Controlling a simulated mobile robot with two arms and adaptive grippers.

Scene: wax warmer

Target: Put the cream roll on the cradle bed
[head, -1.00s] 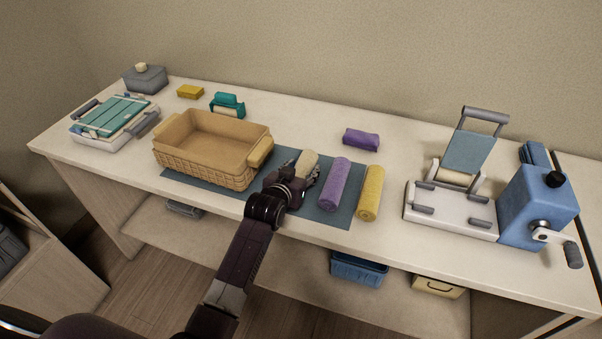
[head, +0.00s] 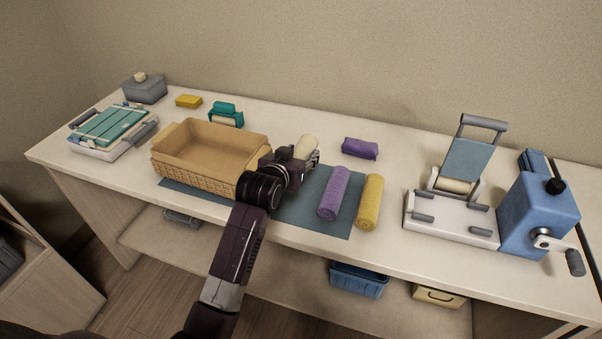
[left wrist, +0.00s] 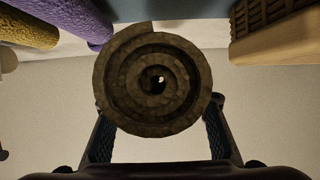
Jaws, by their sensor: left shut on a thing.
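My left gripper (head: 300,168) is shut on the cream roll (head: 304,148) and holds it above the dark mat, close to the right end of the tan basket. In the left wrist view the roll (left wrist: 153,78) shows end-on as a dark spiral between the two fingers (left wrist: 160,128). At the right stands a pale base with grey pads (head: 448,222), a raised blue panel and a cream roller, beside a blue crank housing; it looks like the cradle bed. It is well to the right of my gripper. My right gripper is not in view.
A purple roll (head: 333,194) and a yellow roll (head: 370,203) lie right of my gripper on or beside the mat (head: 300,218). The tan basket (head: 210,150) stands to the left. A purple block (head: 360,148) lies behind. The table between yellow roll and pale base is clear.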

